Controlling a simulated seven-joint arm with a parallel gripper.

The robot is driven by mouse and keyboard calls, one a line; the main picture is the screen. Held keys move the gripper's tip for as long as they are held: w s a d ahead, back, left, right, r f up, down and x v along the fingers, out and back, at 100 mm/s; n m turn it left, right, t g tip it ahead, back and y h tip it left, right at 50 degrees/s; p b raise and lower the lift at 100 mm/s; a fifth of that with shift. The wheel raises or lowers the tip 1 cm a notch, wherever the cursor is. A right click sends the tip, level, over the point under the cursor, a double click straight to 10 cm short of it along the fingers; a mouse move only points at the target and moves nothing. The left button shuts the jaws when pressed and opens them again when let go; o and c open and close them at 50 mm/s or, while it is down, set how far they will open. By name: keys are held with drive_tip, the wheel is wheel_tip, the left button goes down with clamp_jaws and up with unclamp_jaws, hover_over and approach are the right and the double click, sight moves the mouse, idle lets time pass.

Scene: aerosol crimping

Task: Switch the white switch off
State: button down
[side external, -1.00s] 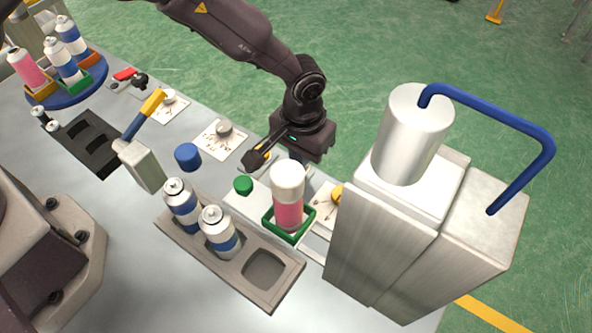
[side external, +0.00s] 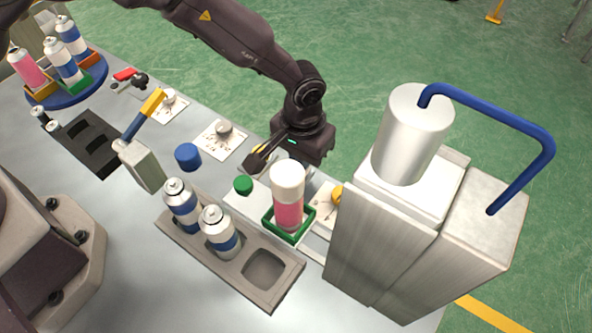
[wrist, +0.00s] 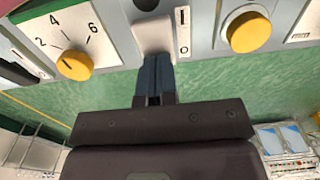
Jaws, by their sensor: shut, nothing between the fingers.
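The white switch (wrist: 153,34) is at the top centre of the wrist view, beside a white label strip marked I at the top and O below. Its setting is hard to read. My gripper's fingers (wrist: 155,68) are shut and empty, with their tips at the lower edge of the switch. Whether they touch it, I cannot tell. In the side external view, my gripper's hand hangs above the panel behind the pink can with a white cap (side external: 288,192), which hides the fingertips and the switch.
A yellow knob on a numbered dial (wrist: 75,65) is left of the switch, and a round yellow button (wrist: 250,32) is right. A tray (side external: 266,291) with two blue-white cans stands in front. A large grey machine (side external: 375,250) stands to the right.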

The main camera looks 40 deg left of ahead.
drive_tip(key=shift+s+f, duration=0.1)
wheel_tip(320, 180, up, 11)
drive_tip(key=shift+f, duration=0.2)
idle(1.1)
idle(0.4)
drive_tip(key=s+a+r+t, duration=0.5)
drive_tip(key=s+a+r, duration=1.6)
drive_tip(key=a, duration=0.4)
drive_tip(key=shift+s+a+r+t, duration=0.25)
drive_tip(key=shift+r+t, duration=0.05)
drive_tip(key=shift+r, duration=0.45)
